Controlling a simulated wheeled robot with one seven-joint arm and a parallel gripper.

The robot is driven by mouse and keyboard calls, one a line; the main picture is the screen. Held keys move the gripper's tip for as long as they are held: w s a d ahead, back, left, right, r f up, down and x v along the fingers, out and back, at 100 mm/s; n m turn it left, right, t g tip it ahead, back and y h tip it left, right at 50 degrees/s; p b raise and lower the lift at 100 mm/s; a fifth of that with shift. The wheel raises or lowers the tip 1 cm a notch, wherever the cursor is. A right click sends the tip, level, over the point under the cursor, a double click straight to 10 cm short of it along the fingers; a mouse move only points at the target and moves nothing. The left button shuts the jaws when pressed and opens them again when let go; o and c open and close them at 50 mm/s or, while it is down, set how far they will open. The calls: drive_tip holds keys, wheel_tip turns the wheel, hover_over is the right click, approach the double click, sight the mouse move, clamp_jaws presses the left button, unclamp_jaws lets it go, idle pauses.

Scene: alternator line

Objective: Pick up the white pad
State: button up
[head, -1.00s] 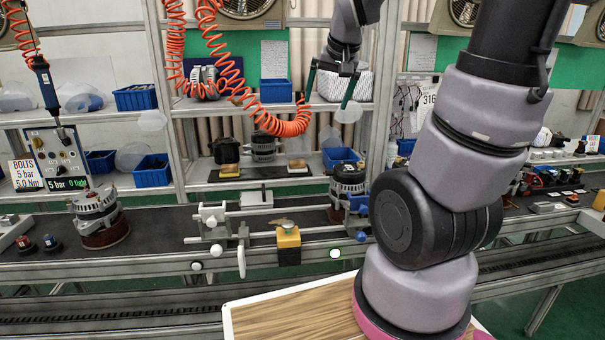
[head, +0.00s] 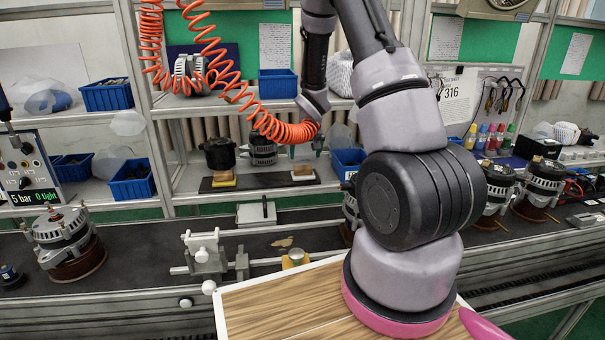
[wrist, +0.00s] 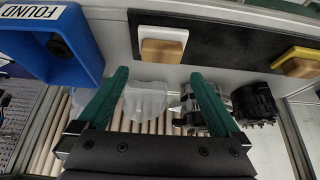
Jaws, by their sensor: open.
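The white pad (head: 303,174) has a light wooden block on it and lies at the right end of the dark mat on the shelf in the head view. In the wrist view the white pad (wrist: 165,34) is at the top middle, just beyond my fingertips. My gripper (wrist: 158,76) is open and empty, its two green fingers spread on either side of the pad's line but apart from it.
A yellow pad (head: 223,180) with a similar block sits at the mat's left end. A blue bin (head: 348,160) stands close on the right; its label shows in the wrist view. An alternator (head: 262,148) and a black part (head: 218,153) stand behind the mat. An orange coiled hose (head: 285,130) hangs in front.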

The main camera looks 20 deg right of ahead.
sight(303, 167)
drive_tip(key=x, duration=0.7)
drive_tip(key=shift+a+f, duration=0.1)
drive_tip(key=shift+f, duration=0.2)
drive_tip(key=c, duration=1.2)
